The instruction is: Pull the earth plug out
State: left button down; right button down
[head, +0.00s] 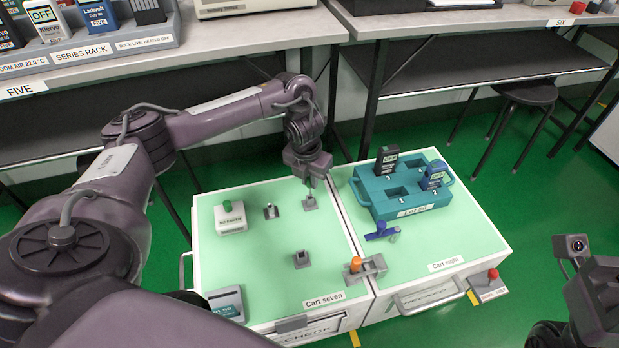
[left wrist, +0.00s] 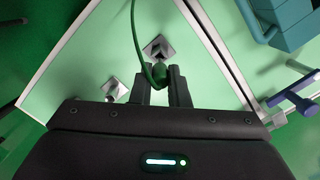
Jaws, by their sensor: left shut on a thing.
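The earth plug (left wrist: 160,74) is green with a thin green cable that runs up from it in the left wrist view. My left gripper (left wrist: 163,88) is shut on it, with one finger on each side. In the head view my left gripper (head: 309,180) points down over the far right part of the Cart seven top (head: 260,270), right above a small grey socket (head: 309,203). A grey socket also shows just beyond the plug in the left wrist view (left wrist: 158,47). I cannot tell whether the plug's tip is in a socket. Only my right wrist shows, at the right edge.
Two other grey sockets (head: 271,211) (head: 301,259) and a white box with a green knob (head: 230,218) are on Cart seven. Cart eight (head: 460,235) holds a teal tray (head: 410,205) with testers and a blue-handled tool (head: 382,232). An orange-knobbed latch (head: 358,267) spans the carts' seam.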

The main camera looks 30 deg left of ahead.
pick_arm(q)
jog(key=shift+r+p, duration=1.05)
jog(key=shift+r, duration=0.15)
